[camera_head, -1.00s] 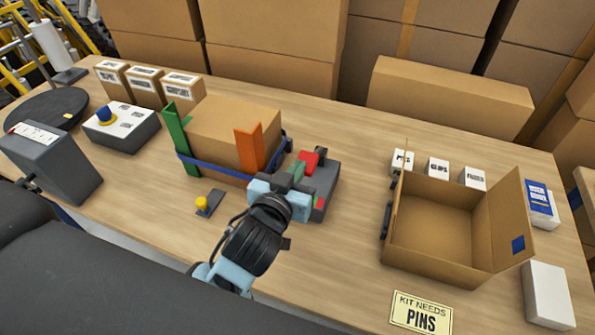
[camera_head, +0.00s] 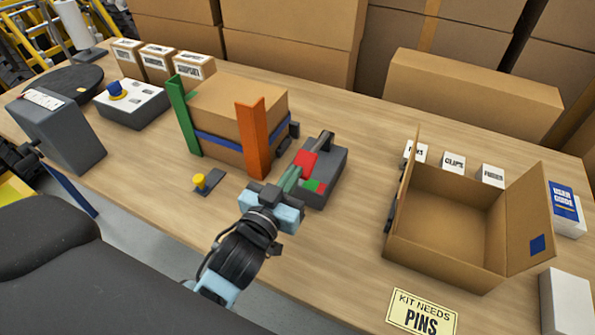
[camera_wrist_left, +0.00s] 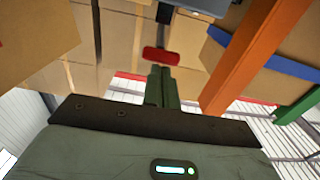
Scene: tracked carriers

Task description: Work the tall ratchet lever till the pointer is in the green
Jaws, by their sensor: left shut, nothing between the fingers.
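The ratchet unit (camera_head: 328,172) is a dark grey block on the table, right of the strapped carton. Its lever has a red grip (camera_head: 303,163) and a dark bar; in the left wrist view the grip (camera_wrist_left: 161,56) lies just beyond my fingertips. A small gauge patch with green and red (camera_head: 315,186) shows on the block; I cannot make out the pointer. My left gripper (camera_head: 291,178) is shut and empty, its fingers at the near side of the red grip; I cannot tell whether they touch it. In the wrist view its fingers (camera_wrist_left: 160,86) are together. My right gripper is out of view.
A carton (camera_head: 235,110) with a blue strap and green and orange corner posts stands left of the unit. A yellow-knobbed piece (camera_head: 200,180) lies in front. An open box (camera_head: 445,235) stands right, beyond some bare tabletop. Stacked cartons (camera_head: 290,55) close the back.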

